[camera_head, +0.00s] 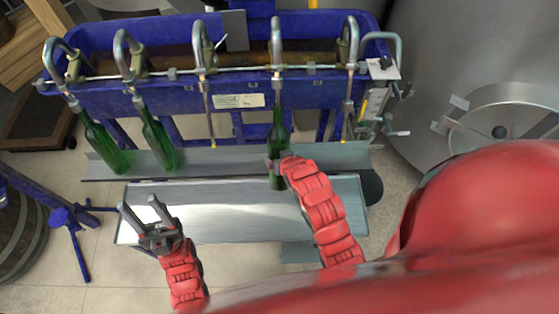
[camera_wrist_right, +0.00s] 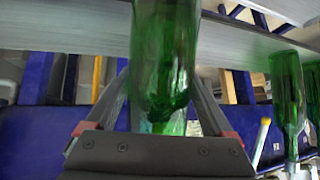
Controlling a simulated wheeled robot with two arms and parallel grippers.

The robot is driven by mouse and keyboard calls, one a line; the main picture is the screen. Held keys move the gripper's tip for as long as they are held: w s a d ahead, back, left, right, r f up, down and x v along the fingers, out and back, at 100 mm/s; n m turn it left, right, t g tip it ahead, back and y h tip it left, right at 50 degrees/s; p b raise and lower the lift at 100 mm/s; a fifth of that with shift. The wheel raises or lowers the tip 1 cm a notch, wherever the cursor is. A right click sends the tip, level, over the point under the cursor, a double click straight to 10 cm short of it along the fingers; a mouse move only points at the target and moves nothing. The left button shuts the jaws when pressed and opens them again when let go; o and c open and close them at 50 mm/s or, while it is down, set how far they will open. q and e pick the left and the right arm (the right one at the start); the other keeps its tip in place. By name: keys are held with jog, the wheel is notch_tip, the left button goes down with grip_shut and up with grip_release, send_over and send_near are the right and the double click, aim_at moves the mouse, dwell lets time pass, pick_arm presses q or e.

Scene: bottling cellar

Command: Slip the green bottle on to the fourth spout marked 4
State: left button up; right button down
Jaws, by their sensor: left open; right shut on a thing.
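A green bottle (camera_head: 279,129) stands upright beneath the fourth spout from the left (camera_head: 276,47), its neck in line with the spout's tube. I cannot tell how far the tube is inside the neck. My right gripper (camera_head: 278,163) is shut around this bottle's lower body, and the bottle also fills the middle of the right wrist view (camera_wrist_right: 165,55). The number mark on the spout cannot be read. My left gripper (camera_head: 143,212) is open and empty, apart from the bottles, over the left end of the metal shelf.
Two other green bottles (camera_head: 103,146) (camera_head: 159,141) hang tilted at the first and second spouts. The third and fifth spouts' tubes (camera_head: 210,118) (camera_head: 346,122) hang bare. A blue trough (camera_head: 175,98) backs them; a metal shelf (camera_head: 225,205) lies in front.

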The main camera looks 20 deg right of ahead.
aim_at(279, 148)
jog(key=shift+w+d+r+p, duration=0.1)
jog(key=shift+w+r+p, duration=0.25)
jog(key=shift+r, duration=0.65)
jog(key=shift+w+d+r+p, duration=0.15)
jog(key=shift+w+r, duration=0.4)
jog(key=shift+r, duration=0.45)
jog(key=shift+w+f+b, duration=0.1)
jog(key=shift+f+b, duration=0.3)
jog(key=shift+b, duration=0.05)
jog(key=w+f+b, duration=0.1)
jog(key=w+f+t+b, duration=0.1)
jog(key=b, duration=0.1)
jog(key=shift+w+d+t, duration=0.15)
jog(key=shift+d+t, duration=0.15)
jog(key=shift+d, duration=0.05)
jog(key=w+b, duration=0.1)
jog(key=w+t+b, duration=0.1)
jog(key=b, duration=0.1)
jog(key=w+d+f+b, duration=0.1)
jog(key=shift+w+f+n+t+h, duration=0.1)
jog(key=shift+n+t+h, duration=0.2)
jog(key=shift+t, duration=0.1)
jog(key=shift+a+f+b, duration=0.1)
jog(key=shift+f+b, duration=0.5)
jog(key=shift+f, duration=0.25)
